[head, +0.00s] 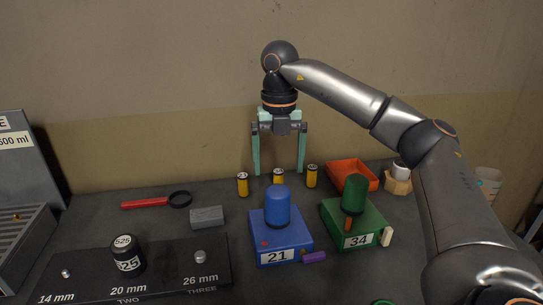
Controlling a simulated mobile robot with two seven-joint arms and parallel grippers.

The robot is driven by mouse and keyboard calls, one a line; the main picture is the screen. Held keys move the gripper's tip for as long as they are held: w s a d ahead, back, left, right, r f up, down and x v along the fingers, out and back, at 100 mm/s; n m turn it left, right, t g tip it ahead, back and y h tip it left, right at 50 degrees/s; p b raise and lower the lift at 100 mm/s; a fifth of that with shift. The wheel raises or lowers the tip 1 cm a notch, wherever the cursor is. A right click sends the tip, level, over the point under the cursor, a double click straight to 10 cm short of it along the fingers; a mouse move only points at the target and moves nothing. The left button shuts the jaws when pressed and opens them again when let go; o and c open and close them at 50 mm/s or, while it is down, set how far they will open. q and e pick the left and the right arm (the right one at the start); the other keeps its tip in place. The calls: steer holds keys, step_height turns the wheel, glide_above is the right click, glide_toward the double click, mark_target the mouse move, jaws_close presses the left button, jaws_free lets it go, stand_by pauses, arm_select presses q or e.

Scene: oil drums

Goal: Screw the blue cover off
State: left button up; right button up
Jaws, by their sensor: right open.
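The blue cover (277,206) is a rounded cylinder standing upright on a blue base (262,240) marked 21, at the middle of the dark table. My right gripper (279,170) hangs above and behind it, pointing down, with its two green fingers wide apart and nothing between them. The fingertips are clear of the blue cover. My left gripper is not in view.
A green cover (354,194) stands on a green base (340,228) marked 34 to the right. Several yellow cylinders (242,184) stand behind. A grey block (207,216), a magnifier (180,199), an orange tray (351,171) and a black numbered board (160,268) lie around.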

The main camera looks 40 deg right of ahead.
mark_target(278, 203)
step_height(278, 203, down, 11)
steer(key=shift+f, duration=0.15)
steer(key=shift+c, duration=0.4)
steer(key=c, duration=1.3)
steer(key=shift+n+p, duration=0.5)
steer(key=shift+n, duration=0.6)
steer(key=n, duration=0.2)
steer(key=shift+n+p, duration=0.3)
steer(key=shift+n, duration=0.8)
